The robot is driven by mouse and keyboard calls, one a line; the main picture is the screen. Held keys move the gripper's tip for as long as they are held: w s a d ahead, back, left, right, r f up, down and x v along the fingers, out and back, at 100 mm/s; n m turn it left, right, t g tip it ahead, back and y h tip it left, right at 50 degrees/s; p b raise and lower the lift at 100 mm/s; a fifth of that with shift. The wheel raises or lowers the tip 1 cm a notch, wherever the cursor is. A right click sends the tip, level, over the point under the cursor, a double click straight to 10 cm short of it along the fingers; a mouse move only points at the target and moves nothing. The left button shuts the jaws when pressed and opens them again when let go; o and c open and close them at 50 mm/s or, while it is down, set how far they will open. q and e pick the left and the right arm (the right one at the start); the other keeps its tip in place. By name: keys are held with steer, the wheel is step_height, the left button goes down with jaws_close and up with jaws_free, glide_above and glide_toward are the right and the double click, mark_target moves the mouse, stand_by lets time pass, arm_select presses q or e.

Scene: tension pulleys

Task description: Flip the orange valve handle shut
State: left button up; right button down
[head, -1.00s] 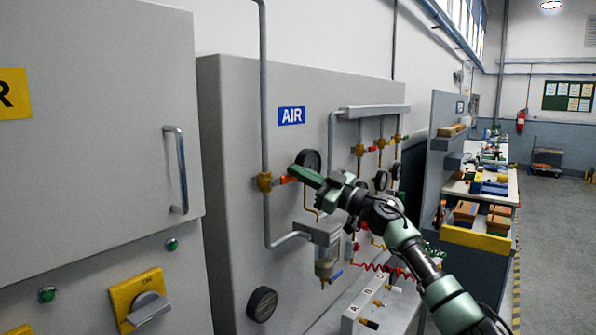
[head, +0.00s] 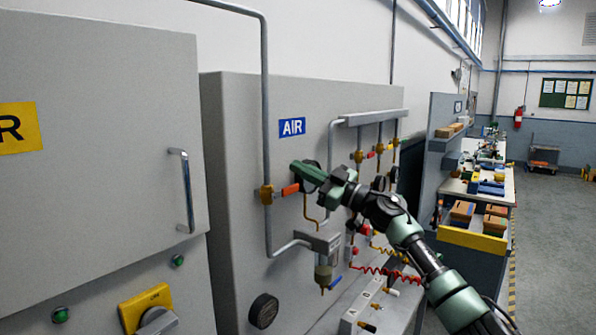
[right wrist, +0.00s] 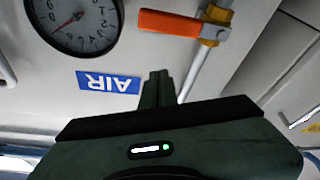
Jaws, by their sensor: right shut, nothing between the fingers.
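The orange valve handle (head: 289,189) sticks out to the right from a brass valve body (head: 266,194) on the vertical grey pipe, lying crosswise to that pipe. In the right wrist view, which is upside down, the handle (right wrist: 168,23) points left from the valve body (right wrist: 214,24). My right gripper (head: 298,168) is shut and empty. In the head view its tips appear just above the handle. In the wrist view the shut fingers (right wrist: 157,88) and the handle have a visible gap between them. My left gripper is out of view.
A pressure gauge (right wrist: 72,22) is beside the handle and mostly hidden behind my gripper in the head view. A blue AIR sign (head: 292,127) is on the panel above. Several other valves hang right. A grey cabinet (head: 95,130) with a bar handle stands left.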

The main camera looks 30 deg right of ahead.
steer(key=a+b+v, duration=0.1)
steer(key=b+v, duration=0.4)
steer(key=v, duration=0.4)
steer(key=shift+s+d+f, duration=0.15)
steer(key=shift+s+f, duration=0.15)
steer(key=shift+f, duration=0.1)
